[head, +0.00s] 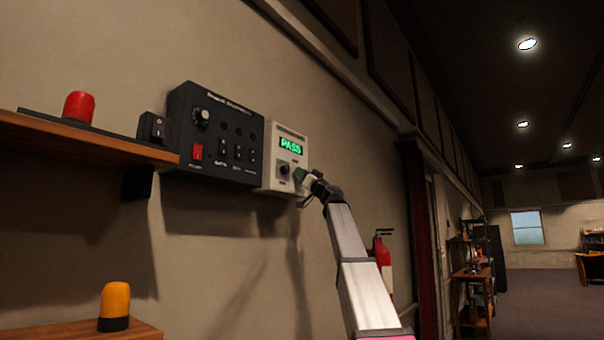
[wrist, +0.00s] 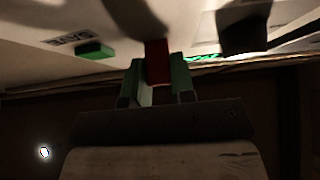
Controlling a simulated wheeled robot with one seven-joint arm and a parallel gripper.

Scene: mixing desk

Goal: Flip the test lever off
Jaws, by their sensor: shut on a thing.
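The test box (head: 287,135) is a white panel on the wall with a green display (head: 291,146) reading PASS and a dark round knob (head: 291,171). My gripper (head: 302,175) is at the lower right of its face, below the display. In the wrist view my gripper (wrist: 157,88) has its green fingers shut on a red piece (wrist: 157,58), which looks like the tip of the test lever. The lever is hidden behind my gripper in the head view, so its exact position is hard to tell.
A black control panel (head: 213,133) with a knob and a red switch adjoins the box on the left. A wooden shelf (head: 90,139) holds a red beacon (head: 79,107). An orange beacon (head: 115,305) stands lower left. A fire extinguisher (head: 384,260) hangs behind my arm.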

